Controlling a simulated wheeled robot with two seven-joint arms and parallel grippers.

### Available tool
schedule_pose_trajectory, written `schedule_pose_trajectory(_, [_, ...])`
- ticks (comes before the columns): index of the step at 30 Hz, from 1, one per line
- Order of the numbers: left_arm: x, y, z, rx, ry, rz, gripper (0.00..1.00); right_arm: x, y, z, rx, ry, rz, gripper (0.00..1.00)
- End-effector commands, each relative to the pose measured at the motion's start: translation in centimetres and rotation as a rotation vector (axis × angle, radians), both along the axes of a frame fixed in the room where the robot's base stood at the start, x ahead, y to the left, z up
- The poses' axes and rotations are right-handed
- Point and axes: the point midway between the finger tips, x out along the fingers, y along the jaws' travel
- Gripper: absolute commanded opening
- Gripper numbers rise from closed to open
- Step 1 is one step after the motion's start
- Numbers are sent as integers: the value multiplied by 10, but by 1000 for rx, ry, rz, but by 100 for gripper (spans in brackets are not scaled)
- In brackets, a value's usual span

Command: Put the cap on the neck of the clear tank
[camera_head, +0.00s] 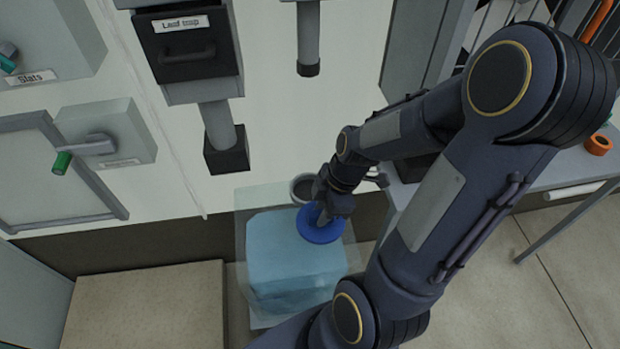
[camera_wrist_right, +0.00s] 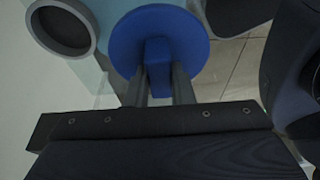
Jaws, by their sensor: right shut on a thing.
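The blue round cap (camera_head: 320,229) is in my right gripper (camera_head: 326,212), just above the clear tank. In the right wrist view the cap (camera_wrist_right: 160,38) has a raised grip tab, and the fingers of my right gripper (camera_wrist_right: 158,88) are shut on that tab. The clear tank (camera_head: 292,262) is a see-through box with light blue liquid, standing on the floor by the wall. Its round grey neck (camera_head: 302,188) is open, behind and left of the cap. The neck (camera_wrist_right: 62,25) also shows at upper left in the wrist view, apart from the cap. My left gripper is not in view.
A pipe with a dark end (camera_head: 226,155) hangs down from the leaf trap box (camera_head: 188,48), left of the tank. A beige block (camera_head: 150,305) stands left of the tank. A bench (camera_head: 560,168) with an orange ring (camera_head: 598,144) is at right.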

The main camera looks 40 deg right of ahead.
Motion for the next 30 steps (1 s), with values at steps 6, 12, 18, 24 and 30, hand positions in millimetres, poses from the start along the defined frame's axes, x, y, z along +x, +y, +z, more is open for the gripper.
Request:
schedule_pose_trajectory(6, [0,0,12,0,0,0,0,54,-30,2,-1,2,-2,0])
schedule_pose_trajectory(12, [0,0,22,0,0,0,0,99,-54,2,-1,2,-2,0])
schedule_pose_trajectory(18, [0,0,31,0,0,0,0,135,-74,2,-1,1,-2,0])
schedule_pose_trajectory(24, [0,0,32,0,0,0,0,136,-75,-25,2,4,-1,0])
schedule_pose_trajectory(30, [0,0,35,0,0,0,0,135,-75,-43,1,4,-2,0])
